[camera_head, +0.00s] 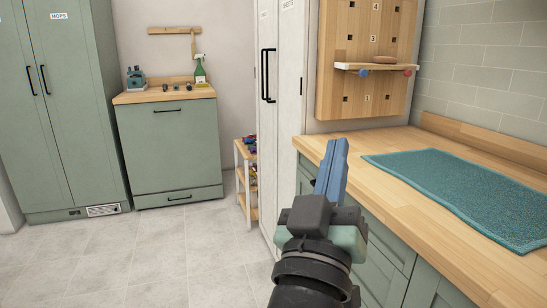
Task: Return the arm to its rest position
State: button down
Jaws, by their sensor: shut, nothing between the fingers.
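My gripper (334,168) is in the middle right of the head view, at the end of my dark arm, which comes up from the bottom edge. Its blue fingers are together and hold nothing. They point up and away, in front of the left end of the wooden counter. I cannot tell how far the gripper is from the counter edge. A teal towel (470,190) lies flat on the counter to the right of the gripper, apart from it.
The wooden counter (355,147) runs along the right, with green cabinets below. A pegboard (338,50) hangs above it. A tall white cabinet (285,100) stands just left of the gripper. A small shelf cart (242,185) stands behind. The tiled floor (150,250) at left is clear.

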jog(key=s+a+r+t+y, duration=0.35)
jog(key=s+r, duration=0.25)
jog(key=r, duration=0.2)
jog(key=s+a+r+t+y, duration=0.2)
jog(key=s+a+r+y, duration=0.2)
jog(key=s+r, duration=0.3)
notch_tip(320, 180, up, 31)
jog(key=w+p, duration=0.1)
jog(key=p, duration=2.9)
jog(key=shift+p, duration=0.4)
